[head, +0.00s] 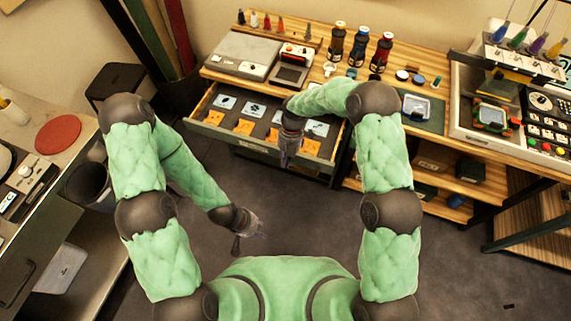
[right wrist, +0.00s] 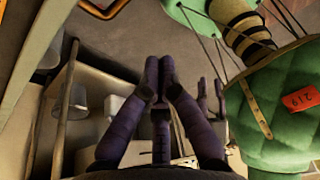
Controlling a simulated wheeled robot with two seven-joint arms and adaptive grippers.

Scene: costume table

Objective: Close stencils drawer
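The stencils drawer (head: 212,131) is pulled out below the left part of the wooden table. Several blue and orange stencil cards (head: 243,127) lie inside it in rows. My right gripper (head: 285,163) points down at the drawer's front edge in the head view and covers part of it; I cannot tell whether it touches. In the right wrist view its two fingers (right wrist: 159,68) are together with nothing between them. My left gripper (head: 251,240) hangs over the floor, apart from the drawer. Its fingers are spread and empty, and it also shows in the right wrist view (right wrist: 211,92).
The wooden table (head: 312,75) carries a grey case (head: 243,55), several dark bottles (head: 358,48) and a machine with paint tools (head: 520,65). Shelves stand below right. A side counter (head: 40,135) and a bin (head: 88,185) stand at left. Grey floor lies clear before the drawer.

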